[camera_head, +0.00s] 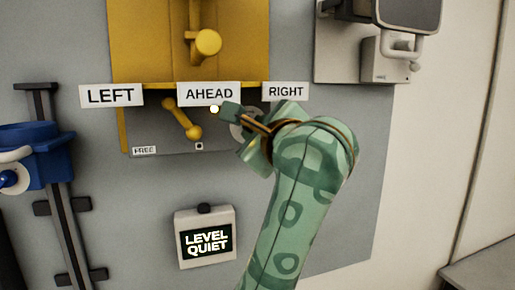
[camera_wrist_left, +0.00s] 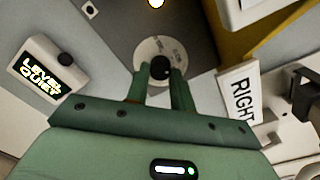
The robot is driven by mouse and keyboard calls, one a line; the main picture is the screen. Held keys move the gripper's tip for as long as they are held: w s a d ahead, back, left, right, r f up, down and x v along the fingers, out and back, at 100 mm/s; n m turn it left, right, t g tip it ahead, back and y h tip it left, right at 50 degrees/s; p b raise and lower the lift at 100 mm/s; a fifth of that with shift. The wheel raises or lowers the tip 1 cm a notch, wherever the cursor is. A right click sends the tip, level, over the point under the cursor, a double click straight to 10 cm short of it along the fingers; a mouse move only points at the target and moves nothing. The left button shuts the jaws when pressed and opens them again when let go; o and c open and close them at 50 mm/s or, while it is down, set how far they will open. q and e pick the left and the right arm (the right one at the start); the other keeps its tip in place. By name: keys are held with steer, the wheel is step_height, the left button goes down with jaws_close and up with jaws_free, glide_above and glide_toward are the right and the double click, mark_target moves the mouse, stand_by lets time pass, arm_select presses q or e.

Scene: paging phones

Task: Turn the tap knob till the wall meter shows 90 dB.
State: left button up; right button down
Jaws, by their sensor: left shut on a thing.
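The tap knob is a small black cap (camera_wrist_left: 160,67) on a round pale dial (camera_wrist_left: 147,47) in the left wrist view. In the head view only part of the pale dial (camera_head: 238,130) shows, behind my gripper. My left gripper (camera_head: 243,128) is shut on the knob, with a green finger on each side of it in the wrist view (camera_wrist_left: 160,80). The meter (camera_head: 206,240) is a pale box on the wall with a dark screen reading "LEVEL QUIET"; no dB number shows. It also appears in the wrist view (camera_wrist_left: 42,72). My right gripper is out of view.
Labels LEFT (camera_head: 111,96), AHEAD (camera_head: 209,94) and RIGHT (camera_head: 286,91) hang below a yellow panel (camera_head: 150,45). A yellow lever (camera_head: 181,118) sits left of my gripper, above a FREE tag (camera_head: 145,151). A blue device (camera_head: 38,160) is at left, a pale unit (camera_head: 385,60) upper right.

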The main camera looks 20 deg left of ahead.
arm_select(q)
steer(key=shift+n+b, duration=1.65)
steer(key=shift+n, duration=1.05)
steer(key=o, duration=1)
steer(key=shift+w, duration=0.1)
